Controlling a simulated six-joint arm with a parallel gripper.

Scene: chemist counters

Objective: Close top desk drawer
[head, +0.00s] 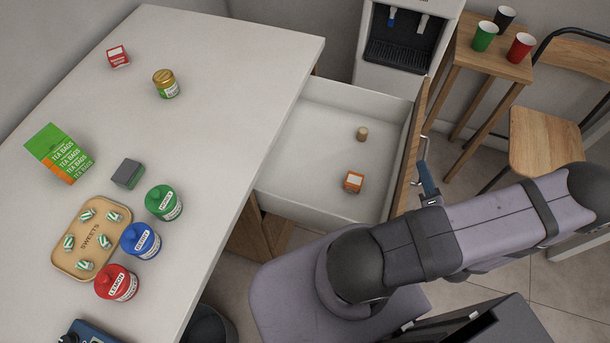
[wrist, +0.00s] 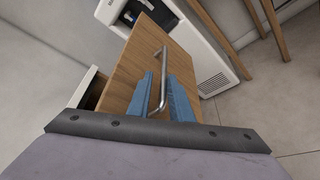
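The top desk drawer (head: 310,170) is pulled far out from the white desk (head: 215,60). Its wooden front (head: 408,150) has a metal bar handle (head: 423,148), which also shows in the wrist view (wrist: 162,72). A small cork-coloured piece (head: 362,134) and a small orange box (head: 353,181) lie inside the drawer. My gripper (head: 427,178) is at the handle on the outer side of the drawer front. In the wrist view its blue fingers (wrist: 161,88) stand apart on either side of the bar, with gaps showing. The gripper looks open; contact with the bar cannot be told.
A water dispenser (head: 398,48) stands behind the drawer. A wooden stool (head: 480,55) with cups and a wooden chair (head: 545,140) are at the right. Jars, boxes and a sweets tray (head: 65,262) are on the desk. The drawer's opening under the desktop looks clear.

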